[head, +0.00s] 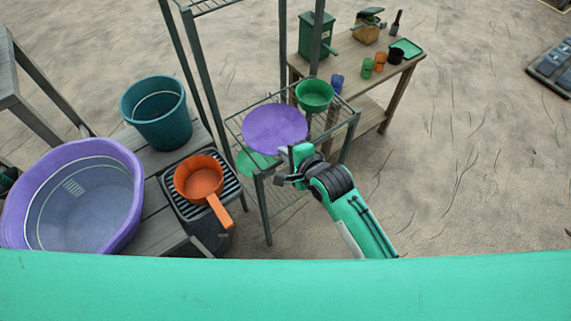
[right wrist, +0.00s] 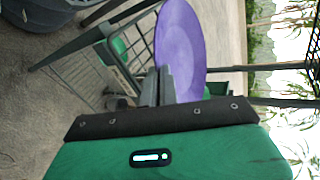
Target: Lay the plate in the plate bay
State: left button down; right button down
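The purple plate (head: 275,128) is over the upper wire shelf of the metal rack (head: 350,122) in the head view. It also fills the upper middle of the right wrist view (right wrist: 183,45). My right gripper (head: 287,160) is shut on the plate's near edge, and its fingers (right wrist: 158,84) meet the rim in the wrist view. A green round piece (head: 252,162) shows partly beneath the plate's left side. A green bowl (head: 314,94) is at the rack's back right. I cannot tell whether the plate touches the shelf, and no bay is clearly marked. My left gripper is not in view.
Rack posts (head: 203,75) rise behind and left of the plate. An orange pan (head: 199,178), a teal bucket (head: 158,125) and a purple tub (head: 122,235) stand at the left. A wooden table (head: 345,80) with cups stands behind right. Open sand lies to the right.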

notch_tip(320, 180, down, 6)
jog(key=shift+f, duration=0.2)
dwell(0.3)
jog(key=shift+f, duration=0.15)
jog(key=c, duration=1.7)
grip_release()
jog(key=v, duration=1.2)
jog(key=shift+b, duration=0.4)
